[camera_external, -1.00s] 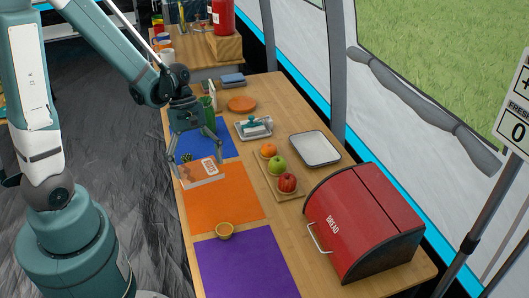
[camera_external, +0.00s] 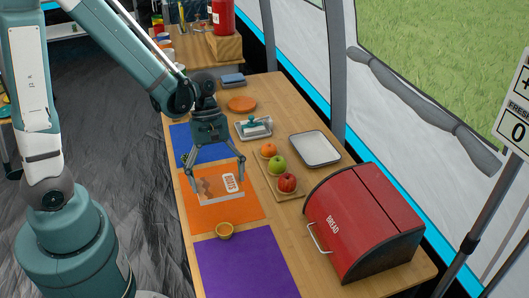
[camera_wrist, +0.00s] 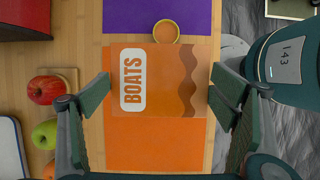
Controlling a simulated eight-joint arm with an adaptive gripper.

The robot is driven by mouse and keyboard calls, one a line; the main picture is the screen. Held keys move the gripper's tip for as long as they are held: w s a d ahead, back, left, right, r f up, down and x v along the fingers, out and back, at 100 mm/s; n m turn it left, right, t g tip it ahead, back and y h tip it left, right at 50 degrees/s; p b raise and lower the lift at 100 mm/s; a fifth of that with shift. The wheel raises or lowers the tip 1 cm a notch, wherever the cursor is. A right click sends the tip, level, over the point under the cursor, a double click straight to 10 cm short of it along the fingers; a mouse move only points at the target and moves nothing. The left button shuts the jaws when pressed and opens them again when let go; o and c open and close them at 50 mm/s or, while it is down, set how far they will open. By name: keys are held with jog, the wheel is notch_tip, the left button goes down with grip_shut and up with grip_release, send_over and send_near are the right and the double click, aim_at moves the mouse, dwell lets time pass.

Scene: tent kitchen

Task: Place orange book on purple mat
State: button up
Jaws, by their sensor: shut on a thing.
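The orange book (camera_external: 218,188), with "BOATS" on its cover, is held between the fingers of my gripper (camera_external: 216,165), above the orange mat (camera_external: 235,213). In the wrist view the book (camera_wrist: 160,80) lies flat across the space between the fingers of my gripper (camera_wrist: 162,97), and the orange mat (camera_wrist: 160,148) shows under it. The purple mat (camera_external: 245,265) lies at the near end of the table, empty in the external view; part of it shows at the top of the wrist view (camera_wrist: 140,17).
A small round orange bowl (camera_external: 224,231) sits at the border between the orange and purple mats. A fruit tray (camera_external: 268,177), a white tray (camera_external: 315,149) and a red bread box (camera_external: 362,225) stand to the right. The blue mat (camera_external: 181,137) lies farther back.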

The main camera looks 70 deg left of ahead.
jog(key=w+d+m, duration=0.2)
jog(key=w+d, duration=0.1)
jog(key=d, duration=1.1)
jog(key=m+g, duration=0.2)
send_over(249, 287)
jog(key=a, duration=0.1)
jog(key=shift+w+a+r, duration=0.1)
jog(key=shift+w, duration=0.2)
jog(key=shift+f+b, duration=0.55)
jog(key=shift+f, duration=2.35)
jog(key=shift+f+b, duration=0.65)
jog(key=shift+f, duration=1.45)
jog(key=shift+f, duration=0.15)
jog(key=o, duration=1)
jog(key=shift+o, duration=0.2)
jog(key=shift+r, duration=0.2)
